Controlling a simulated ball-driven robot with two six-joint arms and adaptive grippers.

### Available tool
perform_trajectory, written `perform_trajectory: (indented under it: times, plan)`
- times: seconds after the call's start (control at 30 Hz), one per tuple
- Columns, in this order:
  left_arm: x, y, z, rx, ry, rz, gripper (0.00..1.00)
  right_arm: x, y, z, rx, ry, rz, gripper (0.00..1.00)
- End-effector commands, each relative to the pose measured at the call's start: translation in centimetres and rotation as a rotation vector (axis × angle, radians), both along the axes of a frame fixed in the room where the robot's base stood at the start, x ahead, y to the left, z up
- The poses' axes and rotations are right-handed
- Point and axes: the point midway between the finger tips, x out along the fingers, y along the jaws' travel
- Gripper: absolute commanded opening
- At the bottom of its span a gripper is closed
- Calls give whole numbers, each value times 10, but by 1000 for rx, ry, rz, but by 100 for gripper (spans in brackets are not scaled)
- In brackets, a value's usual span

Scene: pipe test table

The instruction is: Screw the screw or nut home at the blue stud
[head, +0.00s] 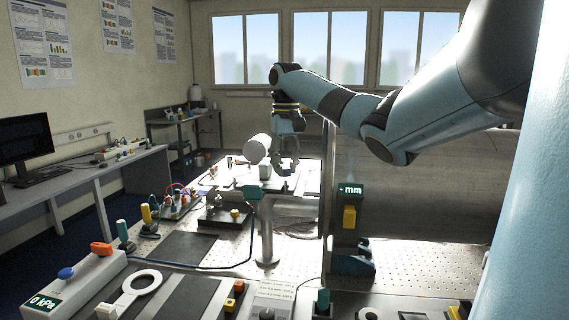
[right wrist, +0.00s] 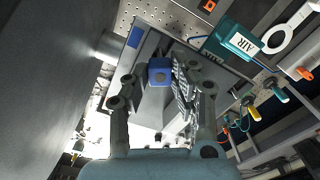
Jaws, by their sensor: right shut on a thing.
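My right gripper (head: 288,168) hangs down over the worktop in the middle of the head view, beside a white cylinder (head: 257,148). In the right wrist view its two fingers (right wrist: 158,80) come in from below, and a small blue block (right wrist: 159,72) with a darker spot on its face sits between the fingertips. The gripper is shut on this block. I cannot tell whether the block is the screw or nut itself or part of the blue stud, and no thread shows. In the head view the fingers are small and the block is not clear. My left gripper is not in view.
A grey panel (head: 430,195) stands right of the gripper, with a "- mm" display (head: 350,190) at its near edge. A kPa gauge box (head: 72,285) and a ring-ended white part (head: 140,287) lie at front left.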

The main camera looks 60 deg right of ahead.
Motion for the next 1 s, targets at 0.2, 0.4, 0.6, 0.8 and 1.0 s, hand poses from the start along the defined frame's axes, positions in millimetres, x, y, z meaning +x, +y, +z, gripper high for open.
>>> perform_trajectory:
  times: [0.2,0.4,0.6,0.8,1.0]
  plan:
    - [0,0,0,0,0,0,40,0,0,-5,1,1,0,2]
    - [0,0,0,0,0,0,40,0,0,-9,1,2,0,2]
    - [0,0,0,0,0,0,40,0,0,-13,1,1,0,2]
    - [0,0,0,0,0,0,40,0,0,-17,1,1,0,2]
    - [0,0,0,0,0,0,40,0,0,-21,1,1,0,2]
